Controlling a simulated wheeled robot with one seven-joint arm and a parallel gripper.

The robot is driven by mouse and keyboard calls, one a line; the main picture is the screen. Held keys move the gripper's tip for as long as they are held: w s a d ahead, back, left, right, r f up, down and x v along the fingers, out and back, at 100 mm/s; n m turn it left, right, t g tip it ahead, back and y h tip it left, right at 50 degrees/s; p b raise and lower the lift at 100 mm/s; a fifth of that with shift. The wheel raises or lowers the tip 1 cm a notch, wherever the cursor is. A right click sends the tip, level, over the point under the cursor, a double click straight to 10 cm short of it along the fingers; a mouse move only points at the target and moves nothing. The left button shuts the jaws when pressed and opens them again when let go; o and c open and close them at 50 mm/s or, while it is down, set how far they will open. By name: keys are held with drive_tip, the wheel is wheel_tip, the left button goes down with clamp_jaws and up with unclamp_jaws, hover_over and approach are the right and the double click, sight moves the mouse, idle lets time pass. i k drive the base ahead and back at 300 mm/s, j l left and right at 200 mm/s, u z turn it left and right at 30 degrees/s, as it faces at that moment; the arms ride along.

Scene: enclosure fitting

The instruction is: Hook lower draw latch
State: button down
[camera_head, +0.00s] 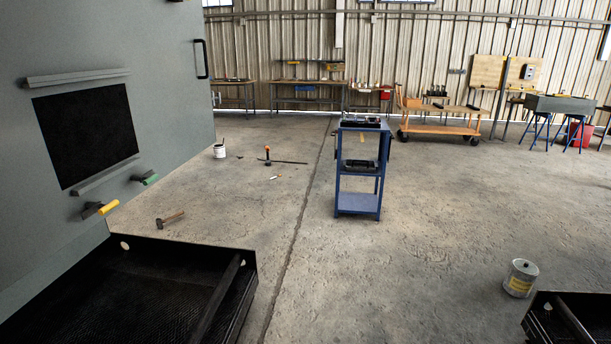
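A large grey enclosure (165,110) fills the left of the head view. On its face is a dark square opening or panel (88,138), with a grey rail (78,78) above it and another rail (105,178) below. Near the lower edge of the face, a yellow-handled fitting (100,208) and a green-handled fitting (146,179) stick out, both looking like latches or levers. Which is the lower draw latch, and whether either is hooked, I cannot tell. My gripper is not in view.
A black open tray-like structure (243,262) lies below the enclosure; another (537,322) is at bottom right. A hammer (170,219) and white bucket (219,151) are on the floor. A blue cart (357,203) stands mid-view, a can (520,278) at right.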

sight(213, 97)
drive_tip(key=i, duration=1.85)
drive_tip(key=i+u, duration=0.1)
drive_tip(key=i, duration=0.5)
drive_tip(key=i+l+u, duration=0.15)
drive_tip(key=i, duration=0.5)
drive_tip(key=i+l+u, duration=0.1)
drive_tip(key=i, duration=0.5)
drive_tip(key=i+l+u, duration=0.25)
drive_tip(key=i, duration=0.2)
